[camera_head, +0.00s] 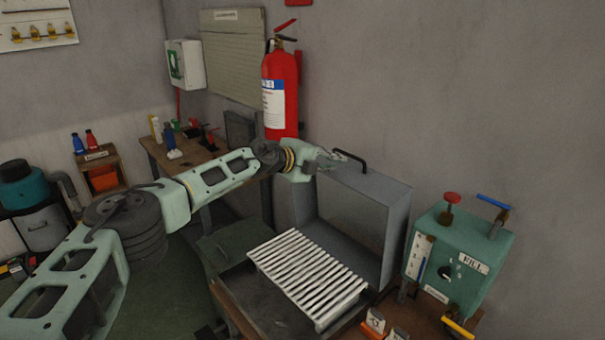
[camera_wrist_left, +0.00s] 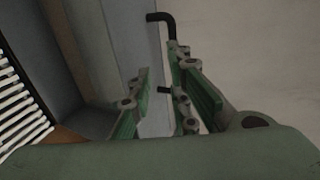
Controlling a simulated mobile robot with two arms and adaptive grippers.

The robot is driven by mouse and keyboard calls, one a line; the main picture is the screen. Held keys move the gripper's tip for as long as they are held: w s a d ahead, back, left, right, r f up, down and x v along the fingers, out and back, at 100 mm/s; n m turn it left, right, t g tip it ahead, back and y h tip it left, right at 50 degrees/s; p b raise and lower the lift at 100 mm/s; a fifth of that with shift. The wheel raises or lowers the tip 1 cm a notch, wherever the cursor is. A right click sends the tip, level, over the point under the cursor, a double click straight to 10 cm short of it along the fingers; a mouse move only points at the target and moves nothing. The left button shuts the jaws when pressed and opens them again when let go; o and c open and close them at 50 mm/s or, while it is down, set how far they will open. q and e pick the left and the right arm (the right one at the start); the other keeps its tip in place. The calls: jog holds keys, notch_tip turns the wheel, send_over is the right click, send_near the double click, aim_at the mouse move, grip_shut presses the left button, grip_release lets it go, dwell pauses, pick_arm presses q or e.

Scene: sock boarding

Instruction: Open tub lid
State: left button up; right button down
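The grey tub lid (camera_head: 352,215) stands raised, roughly upright, at the back of the tub (camera_head: 262,312). Its black handle (camera_head: 352,157) is on the lid's upper outer side. My left gripper (camera_head: 330,160) is at the lid's top edge, beside the handle. In the left wrist view my left gripper (camera_wrist_left: 163,100) has its green fingers apart. The handle (camera_wrist_left: 172,28) shows beyond them; one end shows in the gap and part is hidden behind the right-hand finger. I cannot tell whether a finger touches it. My right gripper is not in view.
A white slatted rack (camera_head: 307,275) sits in the tub mouth; its slats also show in the left wrist view (camera_wrist_left: 18,105). A green control box (camera_head: 458,255) stands to the right. A fire extinguisher (camera_head: 280,95) hangs behind. A wooden bench (camera_head: 180,165) is at the back left.

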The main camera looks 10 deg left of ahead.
pick_arm(q)
jog(key=s+a, duration=0.5)
jog(key=s, duration=0.3)
jog(key=shift+a, duration=0.3)
